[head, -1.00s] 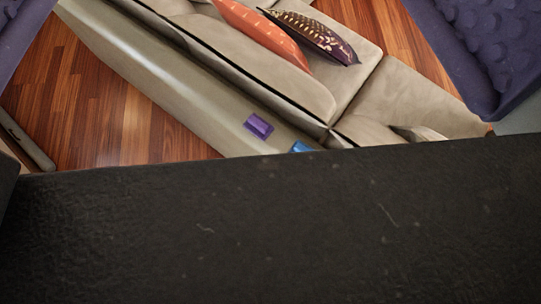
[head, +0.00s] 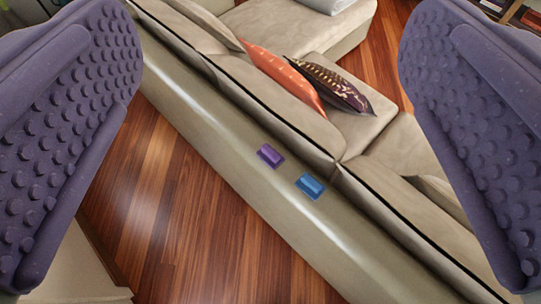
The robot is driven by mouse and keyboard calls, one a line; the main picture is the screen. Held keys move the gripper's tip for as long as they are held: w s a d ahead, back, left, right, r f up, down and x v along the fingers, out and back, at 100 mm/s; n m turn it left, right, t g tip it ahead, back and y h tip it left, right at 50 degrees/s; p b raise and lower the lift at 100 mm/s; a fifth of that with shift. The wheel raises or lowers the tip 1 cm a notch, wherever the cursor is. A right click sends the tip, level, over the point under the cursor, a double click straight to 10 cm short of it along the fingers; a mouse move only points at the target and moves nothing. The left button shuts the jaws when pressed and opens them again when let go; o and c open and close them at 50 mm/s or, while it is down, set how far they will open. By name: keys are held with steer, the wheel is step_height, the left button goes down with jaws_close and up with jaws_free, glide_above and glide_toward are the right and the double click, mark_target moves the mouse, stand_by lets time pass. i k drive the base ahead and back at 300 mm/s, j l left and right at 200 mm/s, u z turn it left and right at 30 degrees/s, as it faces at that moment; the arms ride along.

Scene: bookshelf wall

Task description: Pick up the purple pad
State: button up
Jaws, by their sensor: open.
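The purple pad (head: 270,156) is a small block lying on the top of the beige sofa's back (head: 215,135). A blue pad (head: 310,186) of like size lies on the same ledge, to the right of it and nearer me, with a gap between them. My gripper (head: 270,150) is open and empty. Its two purple, studded fingers stand wide apart at the left and right edges of the picture. The purple pad shows between them, well beyond the fingers, and neither finger touches it. Both pads are in full view.
An orange cushion (head: 284,75) and a dark patterned cushion (head: 332,86) lie on the sofa seat beyond the pads. Bare wooden floor (head: 190,220) lies left of the sofa back. A grey-white object (head: 330,4) rests on the far seat.

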mark_target(269, 157)
steer(key=z, duration=0.55)
steer(key=i+j+z, duration=0.3)
steer(key=j+z, duration=0.15)
steer(key=j, duration=0.15)
steer(key=i+j+z, duration=0.2)
steer(key=j, duration=0.15)
steer(key=j+z, duration=0.2)
steer(key=j, duration=0.15)
steer(key=i+j, duration=0.1)
steer(key=j, duration=0.35)
steer(key=i+j, duration=0.1)
steer(key=j, duration=0.35)
steer(key=i+j+z, duration=0.1)
steer(key=j, duration=0.3)
